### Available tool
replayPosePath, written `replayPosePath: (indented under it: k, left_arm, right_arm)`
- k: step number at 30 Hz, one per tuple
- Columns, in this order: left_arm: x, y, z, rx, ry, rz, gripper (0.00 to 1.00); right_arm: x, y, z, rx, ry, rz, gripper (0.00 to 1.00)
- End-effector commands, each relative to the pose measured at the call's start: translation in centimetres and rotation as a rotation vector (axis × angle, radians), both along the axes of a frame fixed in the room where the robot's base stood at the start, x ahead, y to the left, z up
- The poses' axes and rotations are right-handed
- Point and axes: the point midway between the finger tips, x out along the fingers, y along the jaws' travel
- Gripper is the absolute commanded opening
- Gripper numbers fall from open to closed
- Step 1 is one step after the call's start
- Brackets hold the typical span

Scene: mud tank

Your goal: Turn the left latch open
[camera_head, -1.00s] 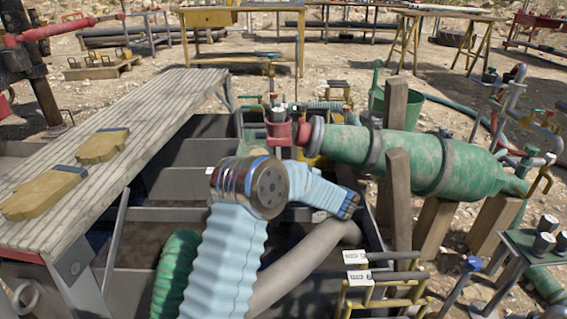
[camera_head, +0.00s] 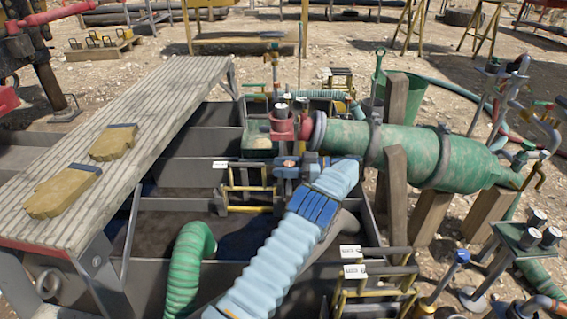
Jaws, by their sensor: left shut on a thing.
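My left arm, in a light blue ribbed sleeve with a dark blue band, reaches up from the bottom middle of the head view. Its gripper (camera_head: 291,165) is small at the arm's far end, just below a red fitting (camera_head: 289,127) at the narrow end of a mottled green cylinder (camera_head: 405,148). The gripper is shut on a small part there, which I take for the left latch; the fingers and the latch are mostly hidden, so its angle cannot be told. My right gripper is out of view.
A slatted walkway (camera_head: 150,90) with two yellow gloves (camera_head: 62,192) runs along the left. Wooden posts (camera_head: 396,195) stand right of the arm. A green hose (camera_head: 188,270) and a yellow rack (camera_head: 374,295) are near the front. A green bucket (camera_head: 408,98) stands behind.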

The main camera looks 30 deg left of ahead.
Motion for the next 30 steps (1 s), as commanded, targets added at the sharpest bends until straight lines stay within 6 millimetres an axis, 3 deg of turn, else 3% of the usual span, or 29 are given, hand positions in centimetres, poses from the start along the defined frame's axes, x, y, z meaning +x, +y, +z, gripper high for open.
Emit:
replayPosePath:
  k: [19, 20, 21, 24, 30]
  left_arm:
    - [-0.14, 0.05, -0.07, 0.000, 0.002, 0.048, 0.12]
    - [-0.15, 0.04, -0.07, 0.000, 0.002, 0.048, 0.44]
    - [-0.15, 0.05, -0.07, 0.000, 0.002, 0.048, 0.50]
    - [-0.13, 0.05, -0.06, 0.000, 0.002, 0.047, 0.63]
    - [-0.11, 0.04, -0.04, 0.000, 0.001, 0.046, 0.63]
  right_arm:
    - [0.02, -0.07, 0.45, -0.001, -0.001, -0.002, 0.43]
    - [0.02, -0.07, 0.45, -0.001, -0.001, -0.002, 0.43]
    - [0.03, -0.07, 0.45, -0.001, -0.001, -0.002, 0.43]
    - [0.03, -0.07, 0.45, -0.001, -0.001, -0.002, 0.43]
    - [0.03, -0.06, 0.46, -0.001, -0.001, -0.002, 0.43]
